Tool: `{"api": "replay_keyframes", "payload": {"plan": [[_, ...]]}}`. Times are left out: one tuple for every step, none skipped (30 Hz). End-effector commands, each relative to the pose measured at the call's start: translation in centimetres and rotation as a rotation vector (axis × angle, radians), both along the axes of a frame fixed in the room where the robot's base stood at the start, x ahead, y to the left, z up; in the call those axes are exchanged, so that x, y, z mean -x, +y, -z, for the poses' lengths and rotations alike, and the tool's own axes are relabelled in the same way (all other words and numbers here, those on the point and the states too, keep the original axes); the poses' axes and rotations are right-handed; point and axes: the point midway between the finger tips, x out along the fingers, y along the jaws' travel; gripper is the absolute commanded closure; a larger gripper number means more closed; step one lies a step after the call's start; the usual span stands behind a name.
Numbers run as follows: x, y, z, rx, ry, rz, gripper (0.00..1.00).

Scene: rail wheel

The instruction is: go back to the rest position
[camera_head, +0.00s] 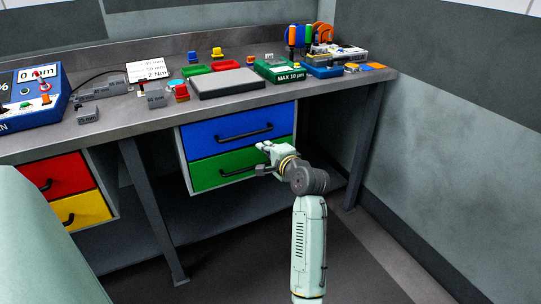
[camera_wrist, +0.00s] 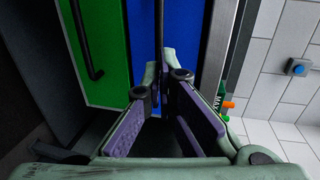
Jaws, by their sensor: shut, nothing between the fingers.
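My gripper (camera_head: 264,152) is in front of the green drawer (camera_head: 222,168) in the head view, below the bench top. The blue drawer (camera_head: 238,125) is just above the green one; both look closed. In the wrist view my gripper (camera_wrist: 162,72) has its two purple-padded fingers converging at the tips, shut, with nothing between them. The green drawer (camera_wrist: 104,45) and the blue drawer (camera_wrist: 200,30) lie beyond the fingers, turned sideways. A black handle passes behind the fingertips; whether they touch it I cannot tell.
The bench top (camera_head: 330,84) carries a grey plate (camera_head: 227,83), a green box (camera_head: 280,71) and several small parts. A bench leg (camera_head: 366,140) stands right of my arm. A red drawer (camera_head: 66,176) and a yellow drawer (camera_head: 82,210) are at left. Floor in front is clear.

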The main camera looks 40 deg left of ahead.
Motion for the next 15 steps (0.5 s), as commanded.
{"api": "replay_keyframes", "payload": {"plan": [[0.3, -0.9, 0.0, -0.001, -0.001, 0.002, 1.0], [0.4, -1.3, -0.2, -0.002, -0.001, 0.002, 1.0], [0.6, -1.7, -0.3, -0.002, -0.001, 0.002, 1.0], [0.8, -1.9, -0.4, 0.0, -0.001, 0.001, 1.0], [0.9, -2.1, -0.5, 0.0, -0.001, 0.001, 1.0], [1.0, -2.4, -0.5, 0.0, -0.001, 0.001, 1.0], [1.0, -2.5, -0.6, 0.0, -0.001, 0.001, 1.0], [1.1, -2.6, -0.6, 0.0, -0.001, 0.001, 1.0], [1.1, -2.7, -0.7, 0.0, -0.001, 0.0, 1.0], [1.1, -2.8, -0.7, 0.0, -0.001, 0.0, 1.0], [1.2, -2.8, -0.7, 0.0, -0.001, 0.0, 1.0], [1.2, -2.8, -0.7, 0.001, -0.001, 0.0, 1.0], [1.2, -2.8, -0.7, 0.001, -0.001, 0.0, 1.0], [1.2, -2.8, -0.7, 0.0, -0.001, 0.0, 1.0], [1.2, -2.8, -0.7, 0.001, -0.002, 0.0, 1.0]]}}
